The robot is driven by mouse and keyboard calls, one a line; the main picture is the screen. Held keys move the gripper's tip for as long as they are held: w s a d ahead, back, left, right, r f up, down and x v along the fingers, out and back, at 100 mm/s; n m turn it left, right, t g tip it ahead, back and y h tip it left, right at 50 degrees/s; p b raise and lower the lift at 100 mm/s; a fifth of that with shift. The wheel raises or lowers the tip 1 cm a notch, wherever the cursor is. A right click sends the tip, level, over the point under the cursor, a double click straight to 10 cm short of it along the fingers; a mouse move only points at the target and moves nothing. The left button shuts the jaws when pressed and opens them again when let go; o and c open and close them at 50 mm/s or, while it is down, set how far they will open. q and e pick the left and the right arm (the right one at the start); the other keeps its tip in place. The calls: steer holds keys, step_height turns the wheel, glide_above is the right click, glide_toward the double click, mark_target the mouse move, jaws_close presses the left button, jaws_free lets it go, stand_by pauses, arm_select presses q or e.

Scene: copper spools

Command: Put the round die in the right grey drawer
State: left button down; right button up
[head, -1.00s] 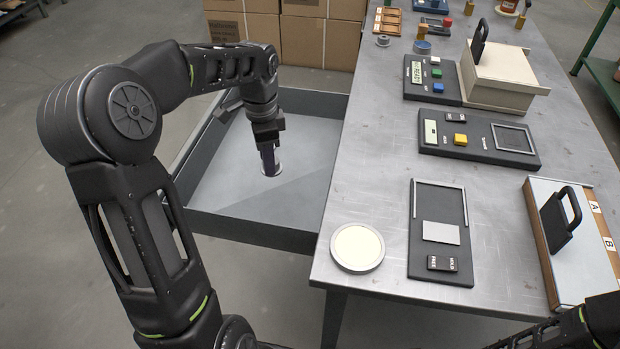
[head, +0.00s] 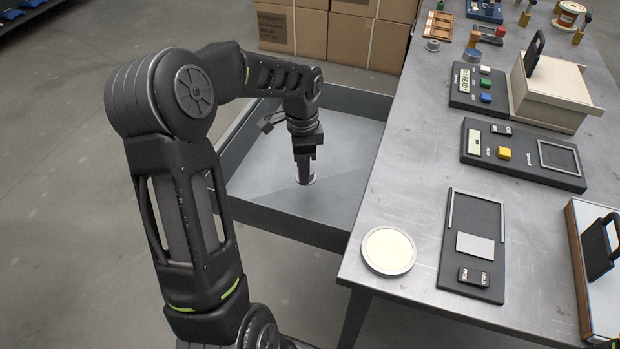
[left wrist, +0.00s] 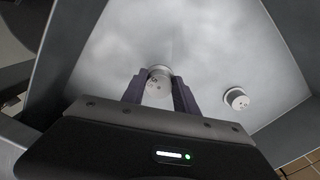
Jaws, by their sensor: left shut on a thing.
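An open grey drawer (head: 300,222) sticks out at the left side of the metal table. My left gripper (head: 305,172) points down inside it, with its fingertips near the drawer floor. In the left wrist view its fingers are shut on a small round metal die (left wrist: 159,84) with dark marks on its face. The die's lower end shows as a pale disc under the fingers in the head view (head: 309,181). A second small metal cylinder (left wrist: 237,98) with dark marks lies apart in the drawer, right of the fingers. My right gripper is out of view.
The metal table (head: 410,210) holds a round cream pad (head: 388,250), a dark panel with a metal plate (head: 475,243), button panels (head: 520,155) and a beige box (head: 548,90). Cardboard boxes (head: 335,38) stand behind the drawer. The drawer walls surround my left gripper.

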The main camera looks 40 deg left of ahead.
arm_select(q)
steer(key=shift+f, duration=0.5)
steer(key=shift+f, duration=0.1)
steer(key=shift+f, duration=1.8)
steer(key=shift+f, duration=0.15)
steer(key=c, duration=0.9)
jaws_free()
steer(key=shift+c, duration=0.2)
step_height(320, 180, up, 12)
steer(key=shift+r, duration=0.2)
